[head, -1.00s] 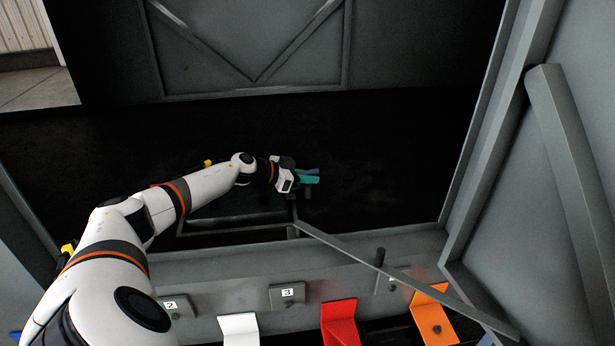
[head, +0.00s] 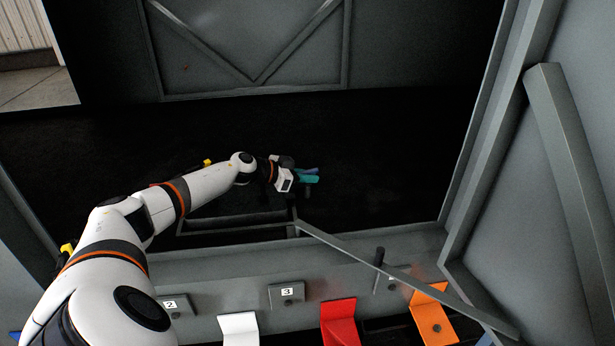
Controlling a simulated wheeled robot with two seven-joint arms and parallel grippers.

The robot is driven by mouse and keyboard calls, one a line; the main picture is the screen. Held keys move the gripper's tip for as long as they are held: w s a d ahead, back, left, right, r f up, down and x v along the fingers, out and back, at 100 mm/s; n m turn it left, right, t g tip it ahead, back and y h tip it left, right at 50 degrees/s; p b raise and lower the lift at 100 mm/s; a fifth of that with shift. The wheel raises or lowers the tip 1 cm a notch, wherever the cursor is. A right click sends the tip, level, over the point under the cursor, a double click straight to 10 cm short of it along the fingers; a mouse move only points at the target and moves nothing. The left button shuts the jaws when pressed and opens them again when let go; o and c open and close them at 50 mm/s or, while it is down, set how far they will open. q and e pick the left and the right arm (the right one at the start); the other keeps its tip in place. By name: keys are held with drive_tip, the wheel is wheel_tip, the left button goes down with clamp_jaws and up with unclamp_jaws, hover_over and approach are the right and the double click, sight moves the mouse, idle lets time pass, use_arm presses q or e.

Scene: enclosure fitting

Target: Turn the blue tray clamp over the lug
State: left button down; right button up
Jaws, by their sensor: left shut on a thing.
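My left arm reaches in from the left over the dark floor of the enclosure. My left gripper (head: 306,176) is at its end, near the middle of the head view, with teal parts showing. It is shut on a small blue piece, which I take as the blue tray clamp (head: 313,170). Only a thin strip of the clamp shows behind the teal parts; the rest is hidden by the gripper. A small dark stub stands just below the gripper; I cannot tell whether it is the lug. My right gripper is out of view.
A dark grey frame (head: 240,222) lies below the gripper. A slanted grey bar (head: 350,248) runs from it to the lower right. Along the front are numbered plates, a white flap (head: 239,328), a red flap (head: 340,322) and an orange flap (head: 433,315). A grey side wall rises at right.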

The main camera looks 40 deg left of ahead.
use_arm(q)
drive_tip(key=c, duration=1.5)
unclamp_jaws()
drive_tip(key=shift+w+a+r, duration=0.1)
drive_tip(key=shift+a+r, duration=0.2)
drive_tip(key=shift+a, duration=0.15)
drive_tip(key=shift+o, duration=1)
drive_tip(key=shift+d+f, duration=0.1)
drive_tip(key=shift+f, duration=0.05)
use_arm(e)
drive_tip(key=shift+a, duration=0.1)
use_arm(q)
drive_tip(key=shift+s, duration=0.25)
drive_tip(key=p+v, duration=0.1)
drive_tip(key=v, duration=0.6)
drive_tip(key=shift+s, duration=0.1)
drive_tip(key=shift+p+v, duration=1.25)
drive_tip(key=shift+v, duration=1)
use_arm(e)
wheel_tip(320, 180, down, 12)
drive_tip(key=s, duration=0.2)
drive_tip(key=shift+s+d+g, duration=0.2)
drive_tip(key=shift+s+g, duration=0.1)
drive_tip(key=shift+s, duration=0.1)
use_arm(q)
drive_tip(key=shift+c, duration=0.5)
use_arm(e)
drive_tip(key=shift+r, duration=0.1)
